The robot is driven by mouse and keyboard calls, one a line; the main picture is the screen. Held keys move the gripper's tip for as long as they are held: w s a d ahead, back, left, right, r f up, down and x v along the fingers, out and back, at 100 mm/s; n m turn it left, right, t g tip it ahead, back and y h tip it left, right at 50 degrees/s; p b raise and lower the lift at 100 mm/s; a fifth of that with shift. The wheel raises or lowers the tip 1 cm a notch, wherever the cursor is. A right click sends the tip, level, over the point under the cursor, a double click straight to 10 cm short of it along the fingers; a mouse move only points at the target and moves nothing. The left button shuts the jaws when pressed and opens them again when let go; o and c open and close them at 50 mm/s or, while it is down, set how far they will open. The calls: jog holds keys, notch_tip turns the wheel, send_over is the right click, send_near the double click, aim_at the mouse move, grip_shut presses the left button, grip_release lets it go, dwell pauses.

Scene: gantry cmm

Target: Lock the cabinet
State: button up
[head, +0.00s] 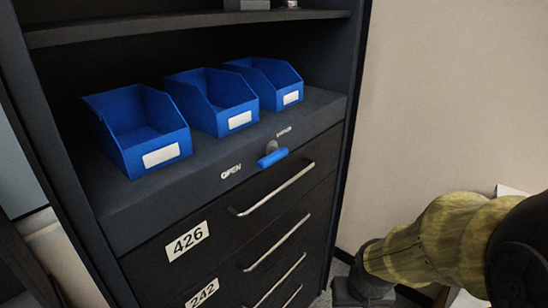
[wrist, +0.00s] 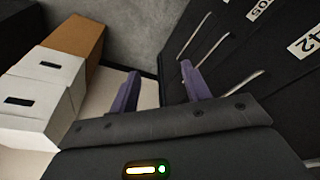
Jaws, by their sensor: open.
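The dark cabinet (head: 110,232) stands at the left in the head view. A blue lock handle (head: 272,158) sits on a grey pivot on its upper front strip. The label "OPEN" (head: 231,172) is left of the handle, and a second label (head: 284,131), too small to read surely, is above right. The blue grip lies nearly level, below the pivot. My gripper (wrist: 160,82) is open and empty, its purple fingers apart, in the wrist view. It points down past the cabinet's drawer fronts, away from the handle, which the wrist view does not show.
Three blue bins (head: 150,130) stand on the cabinet shelf. Below are several shut drawers with bar handles (head: 275,188) that stick out. White boxes (wrist: 40,85) and a brown box (wrist: 75,45) stand on the floor. A bare wall (head: 450,90) is right of the cabinet.

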jog(key=o, duration=0.4)
jog(key=shift+w+d+r, duration=0.15)
jog(key=shift+w+d, duration=0.05)
jog(key=shift+w, duration=0.05)
jog(key=shift+c, duration=0.2)
jog(key=o, duration=0.7)
jog(key=w+d+r+n+t+p, duration=0.1)
jog(key=w+d+r+t+p, duration=0.1)
jog(key=w, duration=0.4)
jog(key=shift+w+r+t, duration=0.2)
jog(key=shift+w+t, duration=0.15)
jog(key=shift+t, duration=0.15)
jog(key=w+a+r+n+t+y+p, duration=0.3)
jog(key=w+r+n+t+y+p, duration=0.3)
jog(key=w+r, duration=0.5)
jog(key=s+a+r+n+y+p, duration=0.1)
jog(key=a+r+n+y, duration=0.2)
jog(key=r+y, duration=0.2)
jog(key=y, duration=0.3)
jog(key=shift+s+r+g, duration=0.3)
jog(key=shift+r, duration=0.1)
